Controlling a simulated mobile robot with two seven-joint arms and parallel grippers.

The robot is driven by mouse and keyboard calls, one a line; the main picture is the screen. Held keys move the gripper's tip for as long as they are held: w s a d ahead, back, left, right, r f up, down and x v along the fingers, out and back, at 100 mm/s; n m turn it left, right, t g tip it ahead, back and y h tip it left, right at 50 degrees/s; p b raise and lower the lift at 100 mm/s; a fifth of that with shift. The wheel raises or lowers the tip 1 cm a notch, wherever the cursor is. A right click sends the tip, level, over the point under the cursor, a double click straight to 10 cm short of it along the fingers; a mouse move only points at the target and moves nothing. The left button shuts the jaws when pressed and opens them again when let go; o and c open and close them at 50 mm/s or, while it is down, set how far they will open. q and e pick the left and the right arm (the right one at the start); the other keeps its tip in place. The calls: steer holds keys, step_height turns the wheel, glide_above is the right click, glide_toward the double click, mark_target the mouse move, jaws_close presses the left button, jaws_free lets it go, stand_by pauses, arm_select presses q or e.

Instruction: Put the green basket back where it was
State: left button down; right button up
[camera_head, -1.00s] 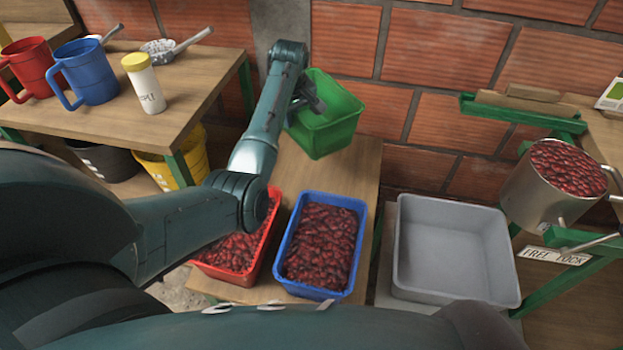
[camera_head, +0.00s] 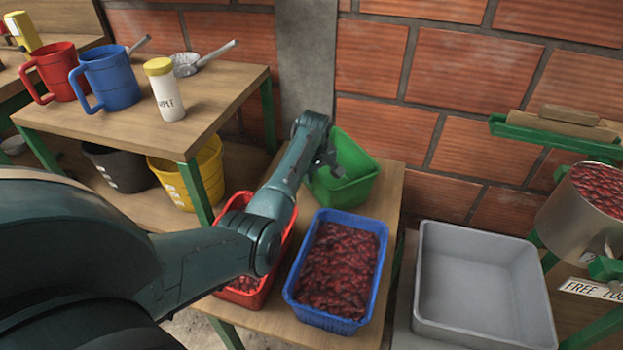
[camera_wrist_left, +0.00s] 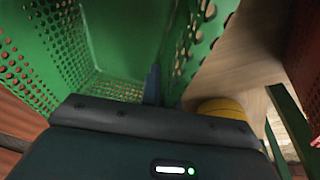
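The green basket (camera_head: 352,180) is at the back end of the low wooden bench, behind the blue basket, close to the brick wall. It looks empty and slightly tilted; I cannot tell whether its base touches the bench. My left gripper (camera_head: 326,160) is at its left rim and appears shut on it. In the left wrist view the perforated green basket (camera_wrist_left: 120,45) fills much of the picture, with one dark finger (camera_wrist_left: 152,85) against its wall; the other finger is hidden. My right gripper is not in view.
A blue basket (camera_head: 378,272) and a red basket (camera_head: 291,240), both with red cherries, stand on the bench (camera_head: 392,205). A grey tub (camera_head: 424,262) is at right. A higher table (camera_head: 232,88) with mugs stands at left, with a yellow bucket (camera_head: 212,165) below it.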

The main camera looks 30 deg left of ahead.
arm_select(q)
steer(key=shift+f, duration=0.25)
steer(key=c, duration=2.1)
jaws_free()
steer(key=shift+f, duration=0.1)
steer(key=o, duration=0.4)
